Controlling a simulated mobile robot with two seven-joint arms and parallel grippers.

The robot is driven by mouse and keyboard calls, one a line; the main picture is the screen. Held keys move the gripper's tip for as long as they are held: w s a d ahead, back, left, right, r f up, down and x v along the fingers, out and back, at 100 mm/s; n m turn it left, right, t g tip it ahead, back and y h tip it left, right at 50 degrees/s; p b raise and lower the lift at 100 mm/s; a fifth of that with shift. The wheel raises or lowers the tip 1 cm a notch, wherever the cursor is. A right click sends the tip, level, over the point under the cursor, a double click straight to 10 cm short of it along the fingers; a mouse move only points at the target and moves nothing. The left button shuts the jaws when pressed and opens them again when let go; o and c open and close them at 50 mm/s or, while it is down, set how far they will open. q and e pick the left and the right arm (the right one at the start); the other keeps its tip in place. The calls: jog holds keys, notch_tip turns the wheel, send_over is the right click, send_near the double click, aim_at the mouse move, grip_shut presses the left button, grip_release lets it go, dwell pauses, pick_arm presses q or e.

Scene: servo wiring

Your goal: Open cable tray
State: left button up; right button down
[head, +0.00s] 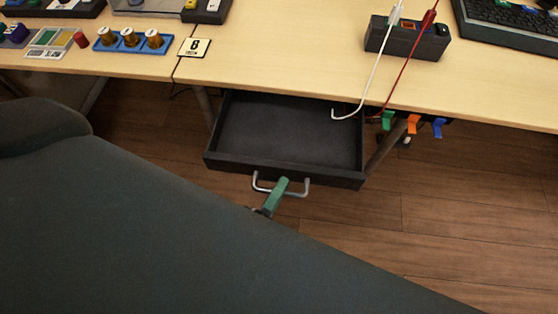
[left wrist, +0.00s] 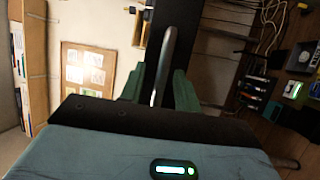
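The cable tray is a black drawer (head: 290,133) under the wooden table. It is pulled well out, and its visible floor is bare. Its silver U-shaped handle (head: 302,188) is on the front. My left gripper (head: 279,189) is at the handle, with a green finger over the bar. In the left wrist view the handle bar (left wrist: 165,65) runs between the two green fingers of my left gripper (left wrist: 159,80), with a visible gap beside it. The lower finger is hidden in the head view. My right gripper is not in view.
A black box (head: 396,42) with a white cable (head: 373,75) and a red cable (head: 408,62) stands above on the tabletop. The white cable's end hangs over the drawer's right side. Coloured clips (head: 412,124) hang at the table edge. A blue rack (head: 132,44) stands left.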

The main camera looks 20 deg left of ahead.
pick_arm(q)
jog(key=d+v, duration=0.1)
jog(key=v, duration=0.6)
jog(key=shift+s+a+b, duration=0.3)
jog(key=shift+s+a, duration=0.1)
jog(key=shift+a, duration=0.15)
jog(key=shift+f, duration=0.1)
